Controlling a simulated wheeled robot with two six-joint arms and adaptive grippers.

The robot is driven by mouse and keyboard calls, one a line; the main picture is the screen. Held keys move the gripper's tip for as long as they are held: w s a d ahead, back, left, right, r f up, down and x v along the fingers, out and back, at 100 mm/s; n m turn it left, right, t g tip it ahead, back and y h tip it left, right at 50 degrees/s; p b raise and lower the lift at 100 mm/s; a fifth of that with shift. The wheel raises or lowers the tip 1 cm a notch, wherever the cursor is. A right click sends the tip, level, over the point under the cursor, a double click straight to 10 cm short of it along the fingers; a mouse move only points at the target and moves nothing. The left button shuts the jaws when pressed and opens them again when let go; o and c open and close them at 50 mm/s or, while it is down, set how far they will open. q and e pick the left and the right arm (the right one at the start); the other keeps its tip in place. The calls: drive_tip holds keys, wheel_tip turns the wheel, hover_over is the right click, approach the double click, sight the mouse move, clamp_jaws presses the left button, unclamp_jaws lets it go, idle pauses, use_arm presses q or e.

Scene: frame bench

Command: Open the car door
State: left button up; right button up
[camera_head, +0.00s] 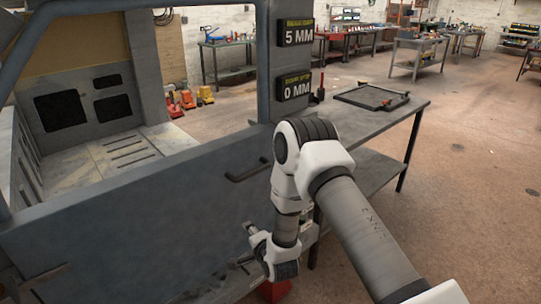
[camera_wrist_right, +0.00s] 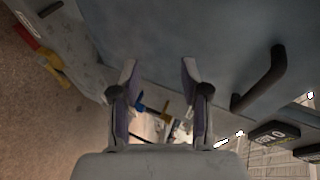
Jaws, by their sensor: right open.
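The car door (camera_head: 150,215) is a large grey-blue panel with an open window frame above it, filling the left of the head view. Its black bar handle (camera_head: 247,170) is on the outer face near the right edge; it also shows in the right wrist view (camera_wrist_right: 262,80), to the right of the fingers. My right gripper (camera_head: 244,248) is below the handle, close to the door. Its two fingers (camera_wrist_right: 159,66) are apart with nothing held between them, and they are clear of the handle. My left gripper does not show.
Two signs on the post read 5 MM (camera_head: 299,33) and 0 MM (camera_head: 294,87). A metal bench (camera_head: 395,125) with a black tray (camera_head: 371,97) stands right of the door, behind my right arm. Open floor (camera_head: 475,190) lies at the right.

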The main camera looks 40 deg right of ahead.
sight(256, 173)
drive_tip(key=w+d+r+m+t+h+p, duration=0.15)
drive_tip(key=d+r, duration=0.25)
drive_tip(key=r, duration=0.4)
drive_tip(key=w+d+r+m+t+h+p, duration=0.1)
drive_tip(key=w+d+r+p, duration=0.15)
drive_tip(key=r, duration=0.45)
drive_tip(key=shift+g, duration=0.25)
drive_tip(key=x, duration=0.4)
drive_tip(key=p+x, duration=0.1)
drive_tip(key=x, duration=0.1)
drive_tip(key=shift+w+d+f, duration=0.1)
drive_tip(key=shift+d+f, duration=0.15)
drive_tip(key=shift+f, duration=0.05)
drive_tip(key=shift+w+d, duration=0.15)
drive_tip(key=shift+w, duration=0.2)
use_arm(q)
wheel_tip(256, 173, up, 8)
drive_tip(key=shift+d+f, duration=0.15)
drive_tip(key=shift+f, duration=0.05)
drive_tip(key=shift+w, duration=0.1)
use_arm(e)
drive_tip(key=shift+f, duration=0.1)
clamp_jaws()
